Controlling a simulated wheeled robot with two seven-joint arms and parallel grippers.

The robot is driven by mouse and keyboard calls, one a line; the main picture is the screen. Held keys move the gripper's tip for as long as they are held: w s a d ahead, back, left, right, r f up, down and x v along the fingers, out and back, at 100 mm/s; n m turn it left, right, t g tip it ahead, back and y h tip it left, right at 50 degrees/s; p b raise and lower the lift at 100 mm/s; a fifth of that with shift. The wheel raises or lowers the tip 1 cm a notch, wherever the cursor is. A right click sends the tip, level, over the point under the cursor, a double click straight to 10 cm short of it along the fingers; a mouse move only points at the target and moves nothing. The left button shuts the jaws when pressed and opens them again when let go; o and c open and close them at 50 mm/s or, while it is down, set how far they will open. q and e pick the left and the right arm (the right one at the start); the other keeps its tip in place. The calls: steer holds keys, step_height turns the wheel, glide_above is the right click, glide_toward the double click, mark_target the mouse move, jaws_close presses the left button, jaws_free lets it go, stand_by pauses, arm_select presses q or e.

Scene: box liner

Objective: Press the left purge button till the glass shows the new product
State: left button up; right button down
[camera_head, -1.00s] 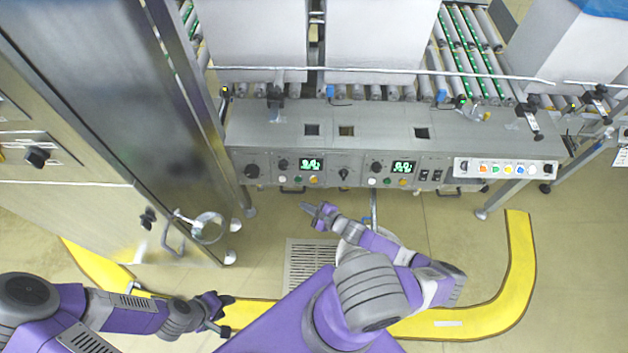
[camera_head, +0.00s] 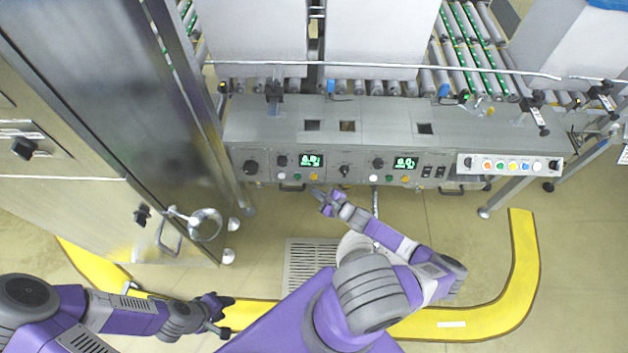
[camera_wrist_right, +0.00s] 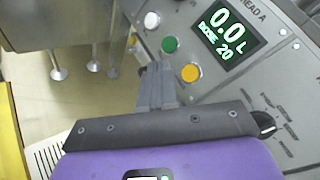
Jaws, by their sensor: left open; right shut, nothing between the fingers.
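The left half of the control panel has a green-lit display (camera_head: 311,161) with white, green (camera_head: 298,178) and yellow (camera_head: 314,177) buttons below it. In the right wrist view, the display (camera_wrist_right: 228,32) reads 0.0 L, DOSE 20, beside HEAD A. The white (camera_wrist_right: 152,20), green (camera_wrist_right: 169,44) and yellow (camera_wrist_right: 190,72) buttons show there; I cannot read which is purge. My right gripper (camera_head: 320,193) is shut and empty, just in front of them; its fingertips (camera_wrist_right: 158,68) are near green and yellow. Small dark windows (camera_head: 312,125) and a brownish one (camera_head: 347,126) sit above; which is the glass is unclear. My left gripper (camera_head: 222,314) is open, low left.
A second display (camera_head: 405,163) with its own buttons and a strip of coloured buttons (camera_head: 512,166) lie to the right. A steel cabinet (camera_head: 100,120) stands at the left. A round-handled fitting (camera_head: 205,224) juts from it. Clear floor lies in front.

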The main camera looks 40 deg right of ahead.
mark_target(314, 176)
arm_select(q)
steer(key=shift+f+b, duration=1)
steer(key=shift+f, duration=0.4)
arm_select(e)
steer(key=shift+w+d+f, duration=0.35)
steer(key=shift+w+d, duration=0.3)
steer(key=shift+w, duration=0.15)
steer(key=shift+w+d+f, duration=0.3)
steer(key=shift+w+d, duration=0.35)
steer(key=shift+w, duration=0.15)
arm_select(q)
steer(key=shift+f, duration=0.15)
arm_select(e)
steer(key=shift+w+d+f, duration=0.15)
steer(key=shift+w+d, duration=0.15)
arm_select(q)
steer(key=shift+f+b, duration=0.2)
steer(key=shift+b, duration=0.1)
arm_select(e)
steer(key=shift+w+d+f, duration=0.15)
steer(key=shift+w+d, duration=0.05)
steer(key=shift+w, duration=0.05)
arm_select(q)
steer(key=shift+r, duration=0.1)
steer(key=shift+r+p, duration=0.7)
steer(key=shift+p, duration=0.05)
arm_select(e)
steer(key=shift+s+a+r, duration=0.25)
steer(key=shift+s+a, duration=0.25)
steer(key=shift+s, duration=0.1)
